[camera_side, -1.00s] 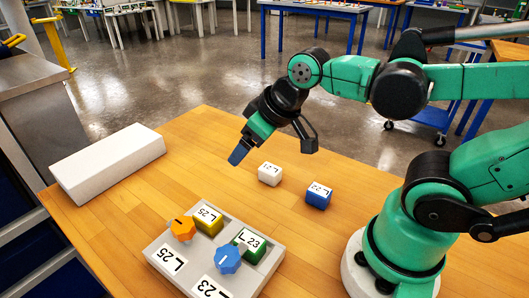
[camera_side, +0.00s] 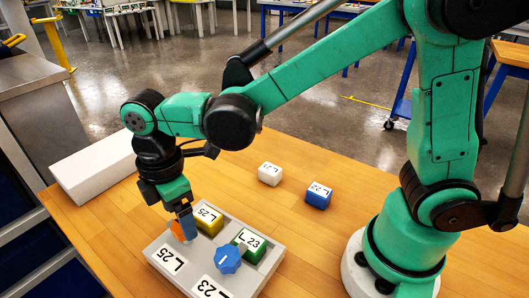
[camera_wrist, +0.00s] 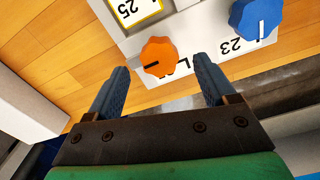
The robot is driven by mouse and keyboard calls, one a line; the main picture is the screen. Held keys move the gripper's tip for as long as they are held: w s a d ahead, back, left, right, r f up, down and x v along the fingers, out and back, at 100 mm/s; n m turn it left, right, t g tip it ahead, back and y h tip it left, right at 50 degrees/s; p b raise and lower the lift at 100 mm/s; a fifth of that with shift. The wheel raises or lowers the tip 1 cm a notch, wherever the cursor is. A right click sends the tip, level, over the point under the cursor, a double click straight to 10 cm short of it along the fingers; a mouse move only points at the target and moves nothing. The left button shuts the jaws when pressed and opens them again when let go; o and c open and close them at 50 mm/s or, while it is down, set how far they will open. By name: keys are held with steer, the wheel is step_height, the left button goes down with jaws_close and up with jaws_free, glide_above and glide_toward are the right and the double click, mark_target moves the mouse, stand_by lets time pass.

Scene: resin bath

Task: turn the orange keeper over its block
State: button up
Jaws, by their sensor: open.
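The orange keeper (camera_wrist: 159,56) is a lobed knob with a dark line on top, mounted on the grey tray (camera_wrist: 185,22). In the wrist view it stands clear of the yellow-edged block labelled 25 (camera_wrist: 137,9). In the side view the keeper (camera_side: 177,231) is partly hidden by my gripper (camera_side: 187,226), and the yellow block (camera_side: 208,221) sits in its pocket just right of it. My gripper (camera_wrist: 160,64) is open, with its blue fingertips on either side of the keeper. I cannot tell whether they touch it.
A blue keeper (camera_side: 228,260) stands by the green block L23 (camera_side: 250,243) on the same tray. A white block (camera_side: 270,174) and a blue block (camera_side: 318,196) lie on the wooden table behind. A long white box (camera_side: 95,168) lies at the left. Table between is clear.

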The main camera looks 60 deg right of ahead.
mark_target(179, 226)
steer(key=shift+f, duration=1.15)
jaws_close()
